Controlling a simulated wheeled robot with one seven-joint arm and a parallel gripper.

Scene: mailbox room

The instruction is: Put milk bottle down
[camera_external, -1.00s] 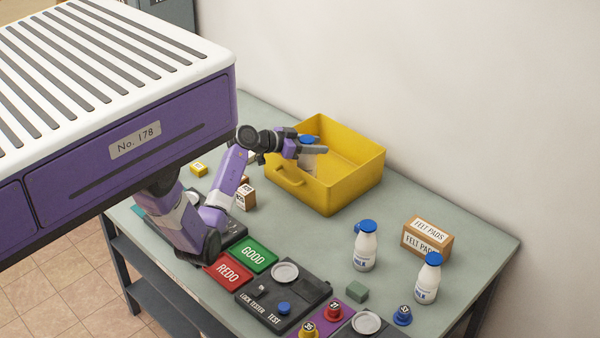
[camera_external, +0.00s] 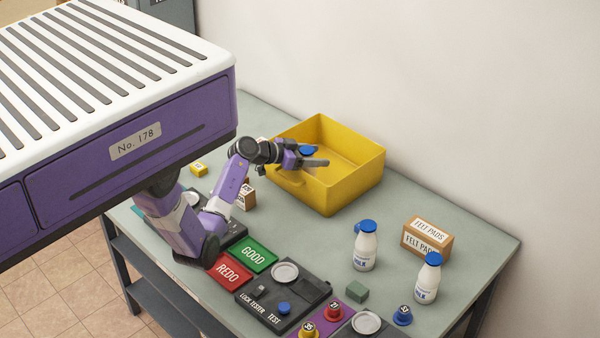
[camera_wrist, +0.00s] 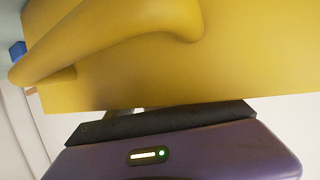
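A milk bottle with a blue cap (camera_external: 307,150) is at the near left side of the yellow bin (camera_external: 352,185). Its body is hidden behind my gripper and the bin's near wall. My gripper (camera_external: 318,162) is at that near rim, shut on this bottle as far as the outside view shows; the fingers' contact is hidden. I cannot tell whether the bottle touches the bin's floor. In the wrist view the yellow wall with its handle (camera_wrist: 110,35) fills the top, and the bottle does not clearly show.
Two other milk bottles (camera_external: 365,246) (camera_external: 428,279) stand upright on the table near a felt pads box (camera_external: 427,236). A green block (camera_external: 357,292), GOOD pad (camera_external: 254,254), REDO pad (camera_external: 229,269) and lock tester (camera_external: 284,298) lie in front.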

